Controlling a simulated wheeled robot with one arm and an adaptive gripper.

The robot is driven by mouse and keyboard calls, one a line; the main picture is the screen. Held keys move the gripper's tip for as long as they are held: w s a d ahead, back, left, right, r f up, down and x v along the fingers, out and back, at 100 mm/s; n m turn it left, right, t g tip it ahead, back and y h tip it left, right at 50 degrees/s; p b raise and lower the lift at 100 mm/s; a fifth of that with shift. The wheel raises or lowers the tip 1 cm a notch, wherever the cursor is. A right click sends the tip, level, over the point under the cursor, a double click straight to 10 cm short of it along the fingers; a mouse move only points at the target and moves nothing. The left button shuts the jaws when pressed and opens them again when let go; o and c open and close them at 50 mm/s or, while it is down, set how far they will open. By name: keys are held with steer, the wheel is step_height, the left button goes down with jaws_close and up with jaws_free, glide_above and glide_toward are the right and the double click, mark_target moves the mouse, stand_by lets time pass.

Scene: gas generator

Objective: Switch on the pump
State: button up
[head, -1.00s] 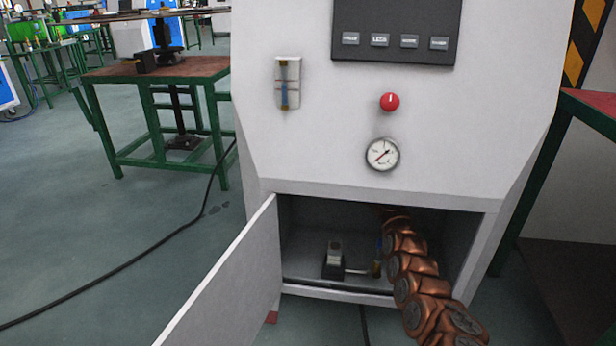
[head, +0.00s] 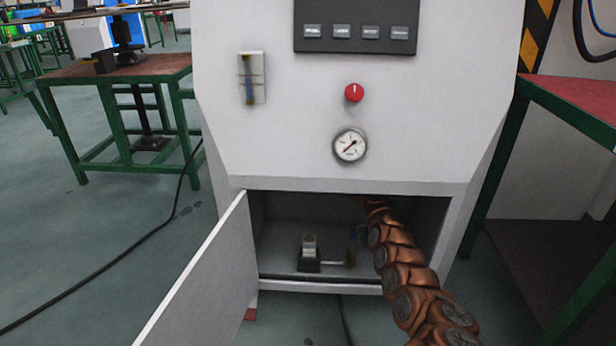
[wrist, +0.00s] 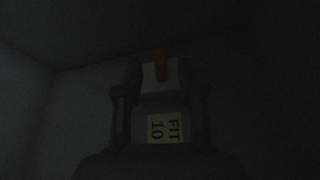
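The grey cabinet (head: 340,185) of the machine has its lower compartment open. My arm reaches in through the right part of the opening, and its end is hidden inside in the head view. In the dark wrist view, my gripper (wrist: 161,78) has its two fingers apart. Between or behind them is a pale block (wrist: 153,74) with a red-orange, lever-like piece (wrist: 161,64). I cannot tell whether the fingers touch it. A small black-based unit (head: 309,262) with a rod and brass-coloured fitting (head: 350,259) sits on the compartment floor, left of my arm. No part is clearly marked as the pump.
The compartment door (head: 205,285) stands open to the left. A red knob (head: 354,93) and a round gauge (head: 350,146) are on the front panel above. A label (wrist: 165,129) shows in the wrist view.

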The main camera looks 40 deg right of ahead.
steer(key=v, duration=0.8)
steer(key=shift+d, duration=0.1)
